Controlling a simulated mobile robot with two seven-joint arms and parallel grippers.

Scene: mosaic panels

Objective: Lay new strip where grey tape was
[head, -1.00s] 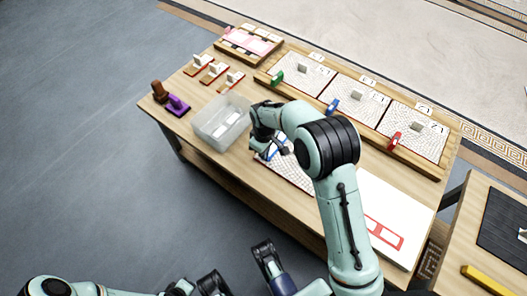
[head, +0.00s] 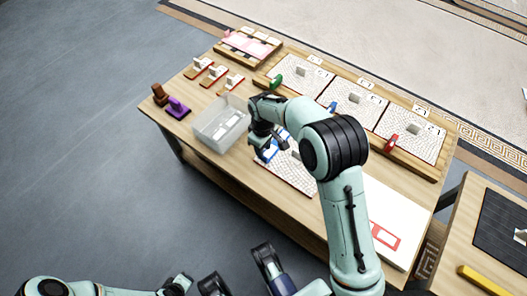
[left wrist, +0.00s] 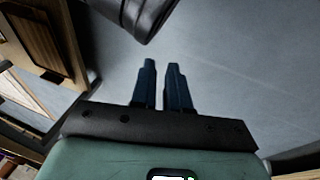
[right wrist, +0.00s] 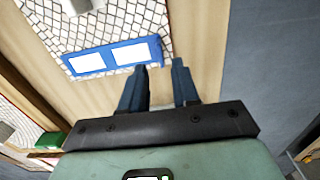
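A blue strip (right wrist: 109,58) with two white windows lies along the edge of a white mosaic panel (right wrist: 140,15) in the right wrist view. In the head view the strip (head: 266,154) is partly hidden by my right arm. My right gripper (right wrist: 160,63) is open and empty, beside the strip over bare wood. A clear bin (head: 211,143) stands left of my right gripper, with a pale strip-like piece (head: 226,124) inside. I cannot tell whether it is grey tape. My left gripper (left wrist: 160,64) is empty over the floor, its fingers a narrow gap apart.
Three mosaic panels in a wooden rack (head: 267,83) line the back, with green, blue and red items in front. A white sheet with a red frame (head: 384,237) lies at the right. A second table (head: 459,245) stands beyond.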

